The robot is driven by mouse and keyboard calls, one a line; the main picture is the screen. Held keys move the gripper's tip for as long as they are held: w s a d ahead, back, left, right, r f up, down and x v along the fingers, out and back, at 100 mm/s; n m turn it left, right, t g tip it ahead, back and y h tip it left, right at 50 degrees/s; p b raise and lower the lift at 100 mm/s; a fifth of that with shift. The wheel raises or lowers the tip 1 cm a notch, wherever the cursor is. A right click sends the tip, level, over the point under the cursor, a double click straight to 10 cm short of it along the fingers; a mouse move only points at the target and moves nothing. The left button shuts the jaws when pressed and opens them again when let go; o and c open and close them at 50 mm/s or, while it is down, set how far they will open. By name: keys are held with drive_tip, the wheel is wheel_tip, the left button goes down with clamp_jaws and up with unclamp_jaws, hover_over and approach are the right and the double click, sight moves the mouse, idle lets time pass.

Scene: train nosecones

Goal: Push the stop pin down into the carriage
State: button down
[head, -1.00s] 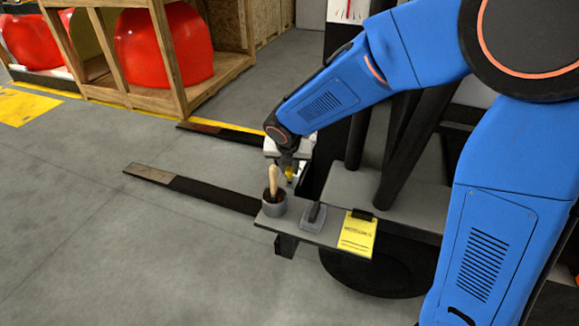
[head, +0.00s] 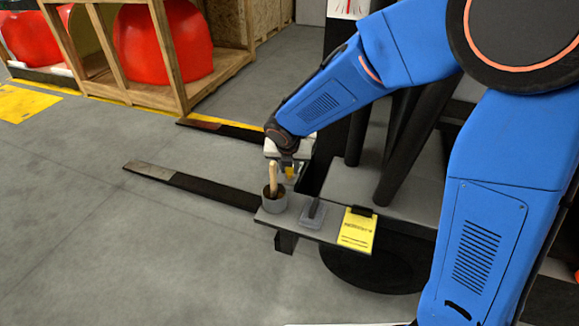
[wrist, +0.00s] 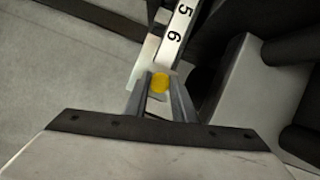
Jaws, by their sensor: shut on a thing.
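The stop pin shows as a round yellow head (wrist: 160,82) between the two grey fingers of my gripper (wrist: 158,98) in the wrist view. My gripper is shut on it. A pale metal strip with the numbers 5 and 6 (wrist: 176,33) runs up from beside the pin. The metal around the strip may be the carriage, but I cannot tell its outline. The pin's shaft and its hole are hidden.
Dark posts (head: 385,145) stand to the right. Two dark forks (head: 190,187) reach left over open floor.

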drive_tip(key=c, duration=1.4)
unclamp_jaws()
drive_tip(key=v, duration=1.7)
drive_tip(key=shift+r, duration=0.2)
drive_tip(key=shift+d, duration=0.15)
